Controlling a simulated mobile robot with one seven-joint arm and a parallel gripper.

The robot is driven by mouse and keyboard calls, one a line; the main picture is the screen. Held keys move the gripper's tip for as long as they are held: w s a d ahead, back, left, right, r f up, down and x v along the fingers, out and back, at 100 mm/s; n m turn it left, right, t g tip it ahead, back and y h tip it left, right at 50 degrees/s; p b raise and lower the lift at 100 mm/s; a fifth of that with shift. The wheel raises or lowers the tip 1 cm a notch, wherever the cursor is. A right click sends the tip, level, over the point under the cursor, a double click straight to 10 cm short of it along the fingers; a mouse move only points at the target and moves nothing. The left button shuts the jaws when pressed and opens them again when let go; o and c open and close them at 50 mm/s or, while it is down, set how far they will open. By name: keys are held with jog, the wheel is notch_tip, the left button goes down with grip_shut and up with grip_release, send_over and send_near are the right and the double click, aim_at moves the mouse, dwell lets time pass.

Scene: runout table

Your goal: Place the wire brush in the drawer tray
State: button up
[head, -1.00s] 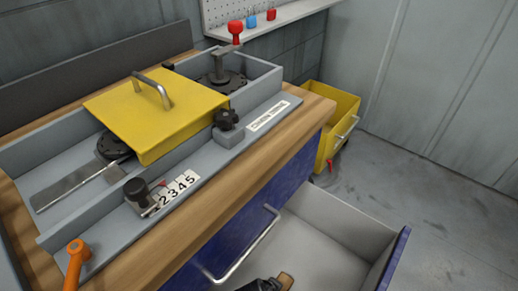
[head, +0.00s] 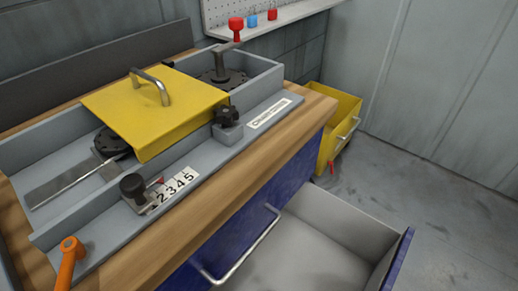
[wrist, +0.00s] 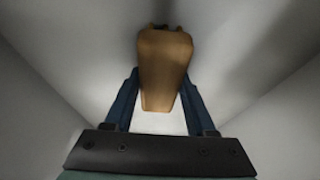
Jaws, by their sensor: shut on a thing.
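The wire brush (wrist: 165,68) shows in the wrist view as a tan wooden block with a dark part at its far end. My gripper (wrist: 160,90) is shut on it, with one blue finger on each side. Pale grey walls and floor of the drawer tray (wrist: 60,60) surround the brush in the wrist view. I cannot tell whether the brush touches the tray floor. In the head view the open drawer tray (head: 310,250) is grey inside with a blue front, at the bottom. The gripper and brush are out of the head view.
The wooden bench (head: 205,210) stands above the drawer. It carries a grey fixture with a yellow cover (head: 160,110), black knobs and an orange handle (head: 69,262). A yellow bin (head: 340,125) stands beyond the bench end. The grey floor (head: 440,210) at right is clear.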

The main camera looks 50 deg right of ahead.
jog(key=o, duration=1.3)
jog(key=p+v, duration=0.4)
jog(key=v, duration=0.8)
jog(key=shift+r, duration=0.1)
